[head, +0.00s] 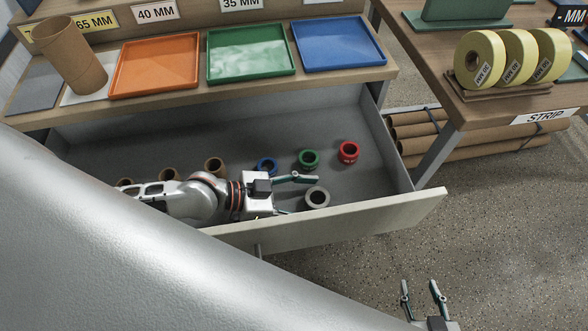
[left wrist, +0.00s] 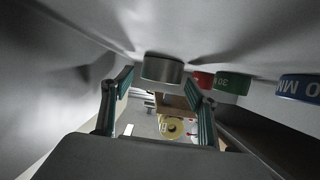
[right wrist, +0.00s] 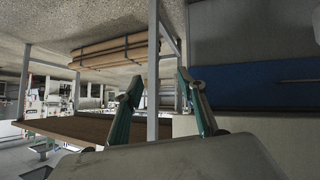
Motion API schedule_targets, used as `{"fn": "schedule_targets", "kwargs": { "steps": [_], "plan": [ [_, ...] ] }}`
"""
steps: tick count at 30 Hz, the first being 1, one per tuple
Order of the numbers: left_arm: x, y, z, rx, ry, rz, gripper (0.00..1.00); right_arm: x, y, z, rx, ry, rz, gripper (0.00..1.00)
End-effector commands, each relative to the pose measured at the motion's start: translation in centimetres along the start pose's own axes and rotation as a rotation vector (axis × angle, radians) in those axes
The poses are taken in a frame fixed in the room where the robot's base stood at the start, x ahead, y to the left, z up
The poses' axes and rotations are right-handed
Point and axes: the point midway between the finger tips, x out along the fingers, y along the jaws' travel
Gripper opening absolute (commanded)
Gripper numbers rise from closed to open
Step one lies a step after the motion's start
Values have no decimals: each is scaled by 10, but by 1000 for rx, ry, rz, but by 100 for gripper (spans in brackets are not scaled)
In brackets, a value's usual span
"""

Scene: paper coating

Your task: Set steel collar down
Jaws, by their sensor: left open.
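The steel collar (head: 317,197) is a grey ring lying in the open drawer, near its front wall at the right. It also shows in the left wrist view (left wrist: 162,70), just beyond the fingers. My left gripper (head: 298,194) is open inside the drawer, immediately left of the collar, with its fingers pointing toward it. In the left wrist view the collar stands ahead of the gap between the fingers, and I see no contact. My right gripper (head: 421,287) is open and empty, outside the drawer above the floor at the lower right.
A blue (head: 268,166), a green (head: 309,159) and a red collar (head: 349,152) stand in the drawer behind, with cardboard rings (head: 214,167) to the left. The drawer front (head: 350,221) borders my left arm. Orange, green and blue trays (head: 251,73) lie on the worktop.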

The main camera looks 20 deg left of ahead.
Motion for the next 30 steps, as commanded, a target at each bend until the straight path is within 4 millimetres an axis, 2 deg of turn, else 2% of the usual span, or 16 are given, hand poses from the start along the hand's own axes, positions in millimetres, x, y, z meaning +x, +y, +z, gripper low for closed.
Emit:
{"fn": "schedule_targets", "kwargs": {
  "steps": [1, 6, 8, 21, 30],
  "plan": [
    [3, 8, 20, -21, -23, 8, 59, 1, -2, 5, 1, -7, -2, 40],
    [-3, 7, 3, -18, -20, 7, 59, -2, 3, -11, 2, 15, 4, 40],
    [-13, 6, 10, -17, -28, 7, 59, -1, 1, -5, 5, 8, 1, 40],
    [-90, 2, 1, -8, -21, 3, 59, -3, -1, -3, 9, 0, -2, 40],
    [-120, 2, -2, -7, -17, 1, 59, -4, 0, -7, 12, 5, -2, 40]
  ]
}}
